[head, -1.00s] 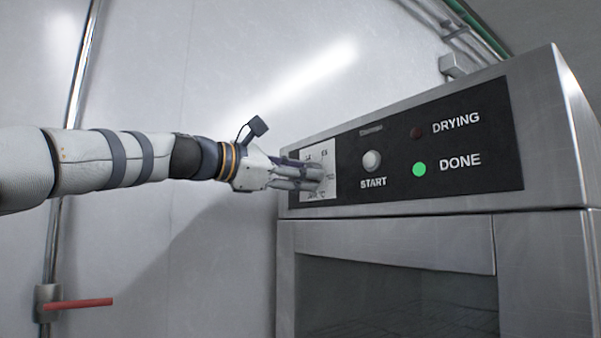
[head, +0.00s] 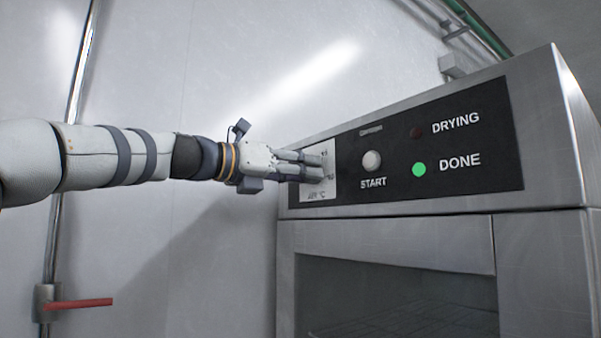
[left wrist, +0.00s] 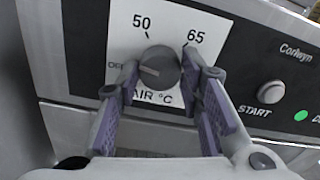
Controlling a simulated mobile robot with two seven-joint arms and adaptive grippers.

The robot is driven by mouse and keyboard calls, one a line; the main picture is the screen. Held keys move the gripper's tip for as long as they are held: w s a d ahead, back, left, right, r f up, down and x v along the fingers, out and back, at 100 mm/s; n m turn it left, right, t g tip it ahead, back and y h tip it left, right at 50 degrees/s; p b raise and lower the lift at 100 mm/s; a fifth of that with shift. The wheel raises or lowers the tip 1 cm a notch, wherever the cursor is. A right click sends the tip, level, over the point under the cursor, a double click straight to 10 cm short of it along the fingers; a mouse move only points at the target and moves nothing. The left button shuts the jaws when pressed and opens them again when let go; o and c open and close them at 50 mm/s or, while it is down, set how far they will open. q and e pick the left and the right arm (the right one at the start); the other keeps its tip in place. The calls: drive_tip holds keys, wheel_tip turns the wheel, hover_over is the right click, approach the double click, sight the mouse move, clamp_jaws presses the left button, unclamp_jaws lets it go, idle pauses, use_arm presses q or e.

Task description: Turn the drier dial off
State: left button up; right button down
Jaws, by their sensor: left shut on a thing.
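The drier's temperature dial is a dark round knob (left wrist: 158,68) on a white plate (left wrist: 116,28) marked 50, 65 and AIR °C. A short light mark on its face lies toward the left, near a partly hidden label. My left gripper (left wrist: 162,76) is shut on the dial, one finger on each side. In the head view my left gripper (head: 324,168) reaches from the left to the white plate (head: 318,191), and its fingers hide the dial. My right gripper is not in view.
The drier (head: 400,247) has a black panel with a round START button (head: 372,160) right of the plate. A green DONE light (head: 419,169) is lit; the DRYING light (head: 416,132) is dark. A red-handled valve (head: 82,303) is at lower left.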

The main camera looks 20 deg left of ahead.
use_arm(q)
drive_tip(key=n, duration=0.4)
drive_tip(key=shift+r+n, duration=0.15)
drive_tip(key=shift+n, duration=0.25)
idle(0.4)
drive_tip(key=o, duration=1.2)
drive_tip(key=shift+c, duration=0.2)
